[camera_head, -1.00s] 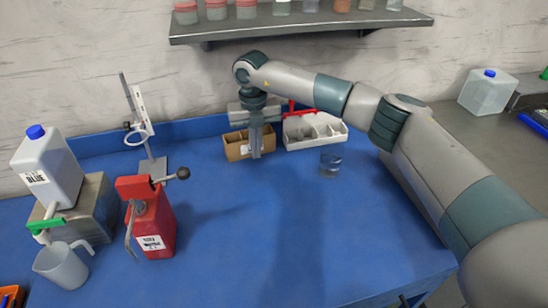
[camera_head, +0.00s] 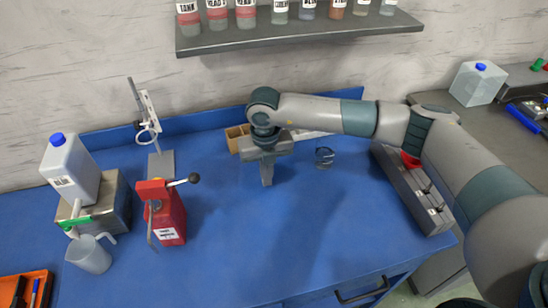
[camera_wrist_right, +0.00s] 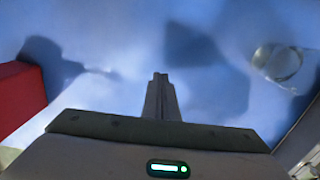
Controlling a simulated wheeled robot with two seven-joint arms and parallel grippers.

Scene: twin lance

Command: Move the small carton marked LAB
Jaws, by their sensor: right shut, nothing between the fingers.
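An open brown carton (camera_head: 234,141) with dividers stands near the back of the blue table, partly hidden behind my right gripper. No LAB marking can be read on it from here, so I cannot tell if it is the task's carton. My right gripper (camera_head: 267,184) is in front of the carton, pointing down, with its fingers shut and empty. My left gripper is not in view.
A glass beaker (camera_head: 324,157) stands right of the gripper; a white divided tray (camera_head: 308,135) is mostly behind my arm. The table's middle front is clear.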

